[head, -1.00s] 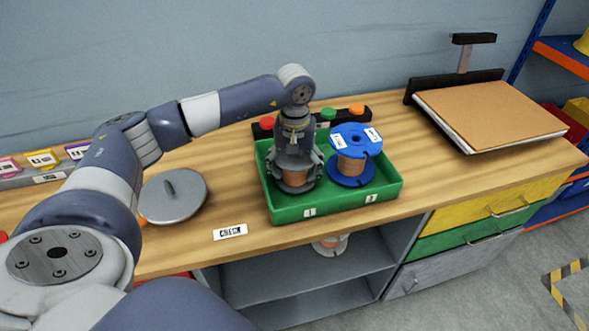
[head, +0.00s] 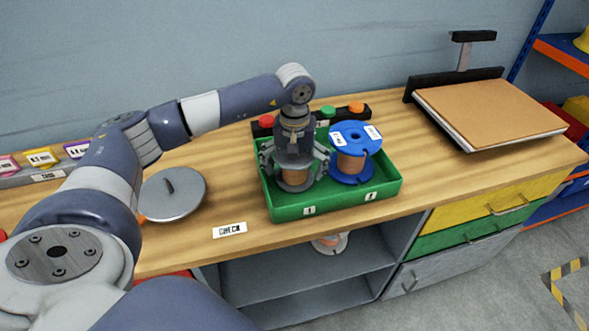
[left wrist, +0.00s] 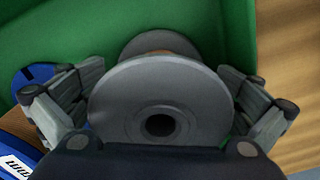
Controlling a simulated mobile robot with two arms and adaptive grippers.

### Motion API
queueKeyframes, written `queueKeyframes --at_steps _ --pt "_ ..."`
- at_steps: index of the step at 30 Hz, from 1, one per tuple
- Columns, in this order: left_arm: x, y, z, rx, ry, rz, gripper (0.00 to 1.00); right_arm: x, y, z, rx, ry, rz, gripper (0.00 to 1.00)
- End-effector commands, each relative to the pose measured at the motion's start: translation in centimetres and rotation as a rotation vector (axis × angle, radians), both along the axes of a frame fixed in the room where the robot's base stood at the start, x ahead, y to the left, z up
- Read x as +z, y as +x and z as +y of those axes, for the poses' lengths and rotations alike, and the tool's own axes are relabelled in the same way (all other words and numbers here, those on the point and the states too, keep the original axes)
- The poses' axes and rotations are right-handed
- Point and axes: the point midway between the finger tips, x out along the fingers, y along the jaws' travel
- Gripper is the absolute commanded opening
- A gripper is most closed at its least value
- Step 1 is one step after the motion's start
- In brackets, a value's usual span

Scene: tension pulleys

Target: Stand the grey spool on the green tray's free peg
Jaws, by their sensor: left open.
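The grey spool (head: 296,186), wound with copper wire, stands upright in the left part of the green tray (head: 335,210), behind label 1. My left gripper (head: 294,168) is above it, open, with fingers spread on both sides. In the left wrist view the grey spool's top flange (left wrist: 160,105) with its dark centre hole lies between the fingers of my left gripper (left wrist: 158,108), with gaps at both sides. The peg under the spool is hidden. A blue spool (head: 354,136) stands in the tray's right part, behind label 2. My right gripper is not in view.
A grey round lid (head: 172,195) lies left of the tray, near a CHECK label (head: 229,230). A bar with coloured buttons (head: 327,112) is behind the tray. A press with a board (head: 490,108) stands at right. Another spool (head: 329,243) sits on the shelf below.

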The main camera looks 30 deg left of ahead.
Motion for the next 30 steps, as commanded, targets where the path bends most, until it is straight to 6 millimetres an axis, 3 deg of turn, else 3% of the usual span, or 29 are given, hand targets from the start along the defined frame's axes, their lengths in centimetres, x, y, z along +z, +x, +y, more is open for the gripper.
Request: queueKeyframes --at_steps 8,21,30 --pt "0.2 0.0 0.1 0.001 0.002 0.001 1.00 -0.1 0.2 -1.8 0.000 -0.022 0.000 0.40" --pt "6.4 0.1 0.1 0.000 0.000 -0.002 1.00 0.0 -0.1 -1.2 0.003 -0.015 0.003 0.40" --pt "8.0 0.0 0.1 -0.001 0.000 0.000 1.00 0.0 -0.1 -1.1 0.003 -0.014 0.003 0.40"
